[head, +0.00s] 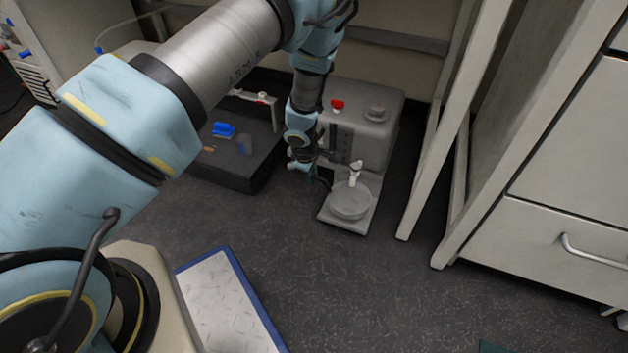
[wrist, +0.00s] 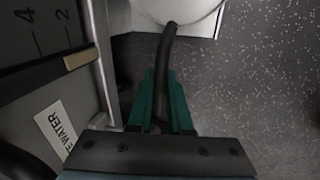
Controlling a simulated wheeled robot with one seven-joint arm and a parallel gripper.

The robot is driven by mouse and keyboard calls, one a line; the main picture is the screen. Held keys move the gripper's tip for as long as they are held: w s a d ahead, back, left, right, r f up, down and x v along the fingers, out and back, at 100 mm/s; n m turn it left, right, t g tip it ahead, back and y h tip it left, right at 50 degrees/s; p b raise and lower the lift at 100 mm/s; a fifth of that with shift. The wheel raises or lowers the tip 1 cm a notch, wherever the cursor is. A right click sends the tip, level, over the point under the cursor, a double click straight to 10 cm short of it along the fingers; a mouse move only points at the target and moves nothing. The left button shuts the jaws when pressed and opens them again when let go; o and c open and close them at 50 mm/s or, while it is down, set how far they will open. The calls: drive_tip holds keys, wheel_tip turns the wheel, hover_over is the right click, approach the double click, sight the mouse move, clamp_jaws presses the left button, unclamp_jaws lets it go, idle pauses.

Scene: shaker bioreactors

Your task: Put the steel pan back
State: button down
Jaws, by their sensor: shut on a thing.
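The steel pan (head: 350,203) is a round, pale, shallow dish at the foot of a grey machine (head: 368,125), below its white spout (head: 355,171). In the wrist view, part of the pan (wrist: 182,10) shows at the top edge, with a black curved handle (wrist: 167,52) running down from it. My gripper (head: 311,172) is left of the pan. Its green fingers (wrist: 161,100) are shut on the handle's end. The pan looks level; whether it touches the pale base plate (head: 365,222) beneath is unclear.
The machine has a red knob (head: 337,105) on top; a level scale and a water label show in the wrist view. A dark low unit (head: 235,168) with a blue item stands left. A white slanted frame (head: 452,120) stands right.

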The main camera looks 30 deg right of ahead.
drive_tip(key=shift+b+x, duration=0.8)
drive_tip(key=shift+x, duration=1)
drive_tip(key=shift+w+f, duration=0.15)
drive_tip(key=c, duration=0.8)
unclamp_jaws()
drive_tip(key=shift+c, duration=0.2)
